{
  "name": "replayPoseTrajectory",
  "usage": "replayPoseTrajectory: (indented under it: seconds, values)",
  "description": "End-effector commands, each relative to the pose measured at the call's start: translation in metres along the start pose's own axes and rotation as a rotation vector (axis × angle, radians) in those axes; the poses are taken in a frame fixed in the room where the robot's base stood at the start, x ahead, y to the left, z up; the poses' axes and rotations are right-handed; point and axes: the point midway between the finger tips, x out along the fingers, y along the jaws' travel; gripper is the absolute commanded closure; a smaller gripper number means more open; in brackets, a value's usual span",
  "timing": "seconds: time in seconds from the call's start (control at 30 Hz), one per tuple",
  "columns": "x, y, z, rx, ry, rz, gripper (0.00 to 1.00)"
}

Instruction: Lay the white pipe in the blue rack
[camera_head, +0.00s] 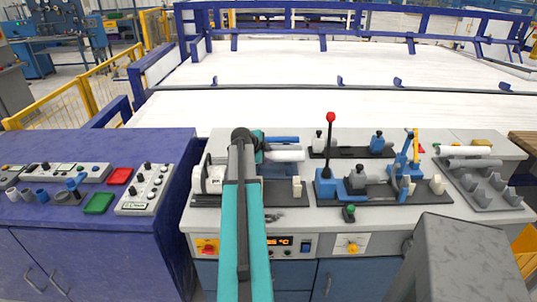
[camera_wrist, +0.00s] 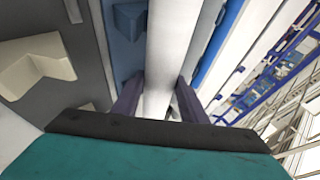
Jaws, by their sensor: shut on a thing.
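The white pipe (camera_wrist: 172,45) runs lengthwise between the two dark fingers of my gripper (camera_wrist: 157,98) in the wrist view, and the gripper is shut on it. In the head view the white pipe (camera_head: 286,156) sticks out to the right of my arm, lying crosswise over the left part of the bench. My arm hides the grip there. A blue-grey surface with a blue notched block (camera_wrist: 130,22), perhaps part of the blue rack, lies just left of the pipe in the wrist view. I cannot tell whether the pipe touches it.
A blue bar (camera_head: 282,139) lies just behind the pipe. A lever with a red knob (camera_head: 331,118) and blue clamps (camera_head: 407,165) stand to the right. A grey rack (camera_head: 486,203) with several cradles is at the far right. A cream notched block (camera_wrist: 38,68) is left.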

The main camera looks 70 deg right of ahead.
Motion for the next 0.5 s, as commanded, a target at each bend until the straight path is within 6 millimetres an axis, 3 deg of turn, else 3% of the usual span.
replayPoseTrajectory:
  seconds: [0.5]
  values:
    - [0.0116,0.0098,0.0046,0.0,0.001,0.0,0.87]
